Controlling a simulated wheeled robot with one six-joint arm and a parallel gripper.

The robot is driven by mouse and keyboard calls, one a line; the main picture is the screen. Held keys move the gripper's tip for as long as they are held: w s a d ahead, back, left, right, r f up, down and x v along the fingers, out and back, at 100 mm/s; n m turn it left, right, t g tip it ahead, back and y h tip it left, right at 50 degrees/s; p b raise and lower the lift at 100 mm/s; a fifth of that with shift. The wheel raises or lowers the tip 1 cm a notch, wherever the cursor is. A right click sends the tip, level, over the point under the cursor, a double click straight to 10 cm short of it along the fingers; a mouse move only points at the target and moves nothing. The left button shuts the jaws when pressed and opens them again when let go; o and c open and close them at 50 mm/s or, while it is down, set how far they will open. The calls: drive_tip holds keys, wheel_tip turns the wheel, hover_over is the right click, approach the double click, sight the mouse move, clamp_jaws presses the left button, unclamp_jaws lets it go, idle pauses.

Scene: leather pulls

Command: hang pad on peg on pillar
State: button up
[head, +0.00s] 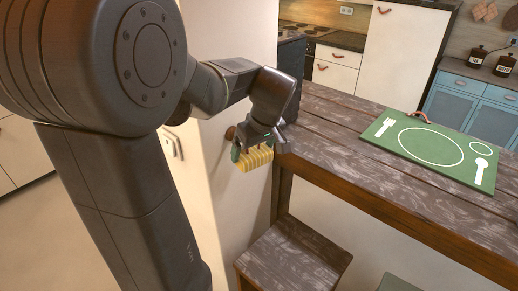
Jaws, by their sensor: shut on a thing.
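My gripper (258,148) is shut on a yellow pad with pale stripes (257,159). The pad hangs below the fingers, close to the front of the pillar (232,205), which is cream-coloured. A round brown peg (230,132) sticks out of the pillar just left of and above the gripper. The pad is at the lower right of the peg in the picture. I cannot tell whether the pad touches the peg or the pillar. Part of the pad's upper edge is hidden by the fingers.
A dark wooden table (340,135) stands right of the gripper, its near corner close by. A green placemat (440,150) with a red loop lies on it. A wooden stool (290,262) stands below.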

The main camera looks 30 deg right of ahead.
drive_tip(key=shift+w+a, duration=0.2)
drive_tip(key=shift+w, duration=0.45)
drive_tip(key=shift+w+a, duration=0.15)
drive_tip(key=shift+w, duration=0.5)
drive_tip(key=shift+w+a+f+b, duration=0.15)
drive_tip(key=shift+w+f+b, duration=0.25)
drive_tip(key=shift+w+f, duration=0.25)
drive_tip(key=o, duration=0.7)
drive_tip(key=shift+w+a, duration=0.1)
drive_tip(key=shift+r, duration=0.1)
drive_tip(key=b+v, duration=0.1)
drive_tip(key=v, duration=1.2)
drive_tip(key=shift+s+r, duration=0.2)
drive_tip(key=shift+r, duration=0.05)
drive_tip(key=shift+f, duration=0.15)
